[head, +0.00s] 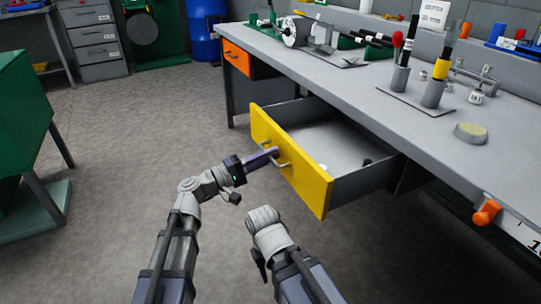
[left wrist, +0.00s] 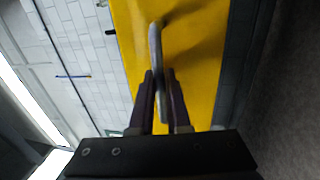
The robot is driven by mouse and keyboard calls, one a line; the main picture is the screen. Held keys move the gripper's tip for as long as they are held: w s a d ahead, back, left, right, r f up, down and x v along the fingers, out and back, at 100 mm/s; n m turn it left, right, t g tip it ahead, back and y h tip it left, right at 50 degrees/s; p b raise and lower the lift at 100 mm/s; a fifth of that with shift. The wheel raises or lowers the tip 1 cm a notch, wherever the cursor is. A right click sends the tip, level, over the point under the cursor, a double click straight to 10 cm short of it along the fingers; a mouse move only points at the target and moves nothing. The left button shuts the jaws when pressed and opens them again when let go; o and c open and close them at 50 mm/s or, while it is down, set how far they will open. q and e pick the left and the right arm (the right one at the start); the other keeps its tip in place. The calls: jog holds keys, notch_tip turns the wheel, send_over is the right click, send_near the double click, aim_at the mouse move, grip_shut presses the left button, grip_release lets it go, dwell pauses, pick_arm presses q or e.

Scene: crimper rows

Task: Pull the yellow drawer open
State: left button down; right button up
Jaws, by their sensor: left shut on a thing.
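The yellow drawer (head: 311,184) stands pulled out from under the grey workbench, and its grey inside shows. A few small items lie on its floor. My left gripper (head: 274,152) is shut on the drawer's metal handle (head: 284,162). In the left wrist view, the two fingers of the left gripper (left wrist: 162,80) close on both sides of the handle (left wrist: 155,45), in front of the yellow drawer front (left wrist: 190,60). My right arm shows at the bottom middle of the head view, but its gripper fingers cannot be made out.
The workbench (head: 360,95) carries tool holders (head: 433,93), a round pad (head: 470,132) and a vise-like device (head: 294,30). An orange drawer (head: 237,57) is shut at its far end. A green cabinet (head: 22,130) stands at left. The floor between is clear.

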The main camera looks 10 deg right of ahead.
pick_arm(q)
jog(key=c, duration=1.2)
grip_release()
jog(key=shift+o, duration=0.2)
jog(key=shift+a, duration=0.1)
jog(key=b+v, duration=0.1)
jog(key=v, duration=0.6)
jog(key=shift+a, duration=0.3)
jog(key=shift+s, duration=0.1)
